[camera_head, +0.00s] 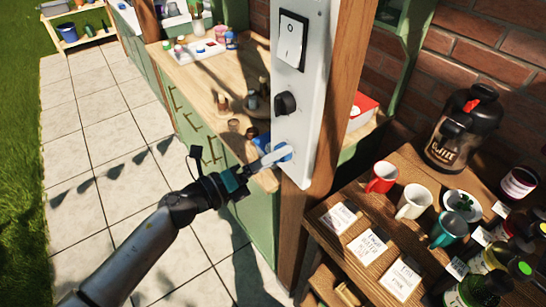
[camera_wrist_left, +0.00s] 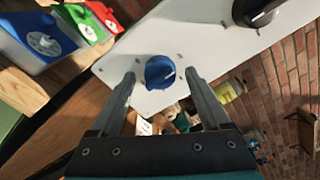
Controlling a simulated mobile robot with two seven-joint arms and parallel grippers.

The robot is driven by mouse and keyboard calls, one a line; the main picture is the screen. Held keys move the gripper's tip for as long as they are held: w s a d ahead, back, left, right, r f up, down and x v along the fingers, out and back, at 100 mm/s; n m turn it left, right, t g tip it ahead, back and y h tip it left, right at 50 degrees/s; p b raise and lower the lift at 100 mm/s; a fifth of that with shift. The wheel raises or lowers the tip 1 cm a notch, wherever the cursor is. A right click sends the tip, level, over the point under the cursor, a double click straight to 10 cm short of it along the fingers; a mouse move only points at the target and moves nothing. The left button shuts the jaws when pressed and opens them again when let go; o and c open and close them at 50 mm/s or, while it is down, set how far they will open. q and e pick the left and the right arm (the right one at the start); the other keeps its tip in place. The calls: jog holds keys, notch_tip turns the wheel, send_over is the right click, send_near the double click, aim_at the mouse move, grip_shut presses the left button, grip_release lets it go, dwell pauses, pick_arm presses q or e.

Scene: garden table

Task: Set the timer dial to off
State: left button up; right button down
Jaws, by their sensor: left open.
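A white panel (camera_head: 303,85) on a wooden post carries a white rocker switch (camera_head: 291,40), a black knob (camera_head: 285,103) and a blue dial (camera_head: 284,150) at the bottom. Which one is the timer dial is not labelled legibly. My left gripper (camera_head: 276,158) is open in front of the blue dial and partly covers it. In the left wrist view the blue dial (camera_wrist_left: 160,72) shows between the two open fingers, which appear not to touch it. The black knob (camera_wrist_left: 256,11) is at the upper right there. My right gripper is not in view.
A wooden table (camera_head: 335,248) at the right holds red, white and teal mugs, cards, a coffee jar (camera_head: 463,128) and several bottles. Behind the post is a green cabinet with a wooden counter (camera_head: 190,82) bearing small items. Tiled floor (camera_head: 100,150) lies open at the left.

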pick_arm(q)
jog(key=b+v, duration=0.2)
jog(key=v, duration=1.3)
jog(key=shift+b, duration=0.3)
jog(key=shift+s+a, duration=0.1)
